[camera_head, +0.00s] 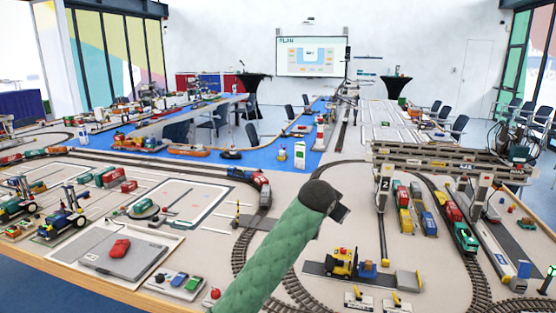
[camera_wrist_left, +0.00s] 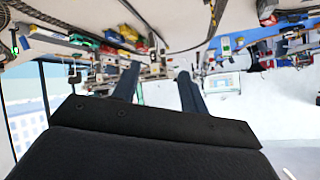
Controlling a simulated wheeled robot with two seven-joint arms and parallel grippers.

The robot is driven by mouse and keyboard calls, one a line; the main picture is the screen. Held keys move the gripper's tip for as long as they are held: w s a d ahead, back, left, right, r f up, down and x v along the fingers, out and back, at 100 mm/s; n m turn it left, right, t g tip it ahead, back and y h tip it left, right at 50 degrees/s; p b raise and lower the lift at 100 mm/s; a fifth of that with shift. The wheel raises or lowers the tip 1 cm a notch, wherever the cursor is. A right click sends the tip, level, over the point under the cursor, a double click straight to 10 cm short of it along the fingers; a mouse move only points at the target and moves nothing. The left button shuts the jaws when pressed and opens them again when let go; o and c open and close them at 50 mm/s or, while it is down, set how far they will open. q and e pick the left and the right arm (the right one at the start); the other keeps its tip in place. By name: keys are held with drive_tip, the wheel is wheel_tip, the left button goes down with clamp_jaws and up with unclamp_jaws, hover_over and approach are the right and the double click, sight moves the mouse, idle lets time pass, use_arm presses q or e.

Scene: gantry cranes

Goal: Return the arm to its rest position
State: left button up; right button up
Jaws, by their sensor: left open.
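My left arm, in a green padded sleeve, rises from the bottom of the head view and leans right. Its dark end, with my left gripper (camera_head: 340,212), is over the model railway table (camera_head: 215,170); the fingers cannot be made out there. In the left wrist view my left gripper (camera_wrist_left: 158,76) shows two dark fingers spread apart with nothing between them. That view is upside down, with the table and its models along the top. My right arm and gripper are not in view.
A grey gantry crane (camera_head: 440,158) stands on the table right of my arm. A yellow forklift (camera_head: 342,262) is close by, to the right of the sleeve. Curved tracks (camera_head: 302,296) run around it.

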use_arm(q)
drive_tip(key=s+a+f+n+g+y, duration=0.1)
drive_tip(key=s+a+f+n, duration=0.1)
drive_tip(key=s+a+f, duration=0.6)
drive_tip(key=s+a+f+n+y, duration=0.1)
drive_tip(key=s+a+f+n, duration=0.2)
drive_tip(key=a+f, duration=0.85)
drive_tip(key=s+a+f+n+g+y, duration=0.15)
drive_tip(key=s+a+f, duration=0.45)
drive_tip(key=f, duration=0.7)
drive_tip(key=s+a+f+g, duration=0.2)
drive_tip(key=s+f, duration=0.6)
drive_tip(key=s, duration=0.3)
drive_tip(key=s+a+f+n+g, duration=0.1)
drive_tip(key=s+a+f, duration=0.1)
drive_tip(key=s+f, duration=0.6)
drive_tip(key=s+a+f+g, duration=0.2)
drive_tip(key=s+f, duration=0.6)
drive_tip(key=s, duration=0.7)
drive_tip(key=shift+s+a+f+n+g+y, duration=0.25)
drive_tip(key=shift+s+a+n+g+y, duration=0.1)
drive_tip(key=shift+s+a+y, duration=0.1)
